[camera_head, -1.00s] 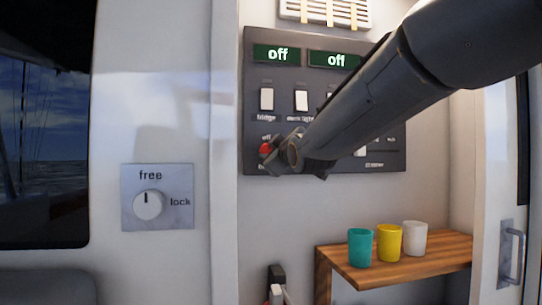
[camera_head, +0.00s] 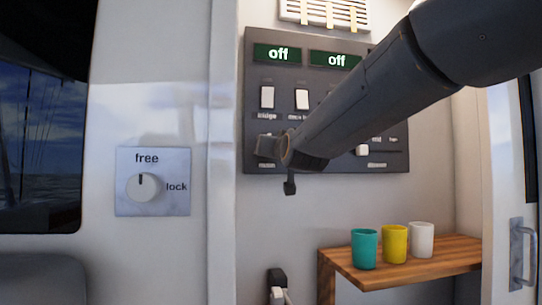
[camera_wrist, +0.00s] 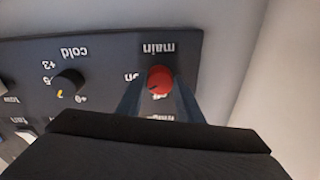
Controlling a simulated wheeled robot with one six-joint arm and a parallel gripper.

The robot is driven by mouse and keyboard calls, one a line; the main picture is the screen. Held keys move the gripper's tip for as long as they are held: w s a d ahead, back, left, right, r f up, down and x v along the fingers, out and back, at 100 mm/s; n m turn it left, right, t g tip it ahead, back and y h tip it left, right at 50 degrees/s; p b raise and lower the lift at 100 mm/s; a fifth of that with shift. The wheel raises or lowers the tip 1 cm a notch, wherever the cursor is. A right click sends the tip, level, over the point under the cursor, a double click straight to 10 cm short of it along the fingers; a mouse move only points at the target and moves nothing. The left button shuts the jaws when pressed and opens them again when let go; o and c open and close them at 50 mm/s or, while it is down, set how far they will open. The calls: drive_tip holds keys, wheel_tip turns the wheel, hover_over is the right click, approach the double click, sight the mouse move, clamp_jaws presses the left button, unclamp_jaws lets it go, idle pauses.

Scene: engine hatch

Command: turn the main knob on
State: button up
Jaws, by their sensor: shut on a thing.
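The red main knob (camera_wrist: 160,79) is on the dark panel (camera_head: 252,100), between the two fingers of my gripper (camera_wrist: 160,92) in the wrist view. The fingers are shut on its sides. The wrist view is upside down; the labels "main", "on" and part of "off" show around the knob. A dark mark shows low on the knob's face, but its exact setting is unclear. In the head view my gripper (camera_head: 275,152) is at the panel's lower left corner and hides the knob. Both green displays (camera_head: 278,53) read "off".
White switches (camera_head: 267,97) are above the knob. A black knob (camera_wrist: 67,82) marked "cold" is beside it in the wrist view. A free/lock knob (camera_head: 141,187) is on the left wall. Teal, yellow and white cups (camera_head: 394,244) stand on a wooden shelf (camera_head: 440,264) below.

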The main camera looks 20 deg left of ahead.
drive_tip(key=m, duration=0.2)
drive_tip(key=m+b, duration=0.1)
drive_tip(key=m, duration=0.2)
drive_tip(key=shift+a+f, duration=0.15)
drive_tip(key=shift+s, duration=0.1)
idle(0.4)
drive_tip(key=o, duration=1.1)
drive_tip(key=shift+c, duration=0.2)
drive_tip(key=v, duration=0.7)
drive_tip(key=shift+s+b, duration=0.3)
drive_tip(key=shift+s, duration=0.1)
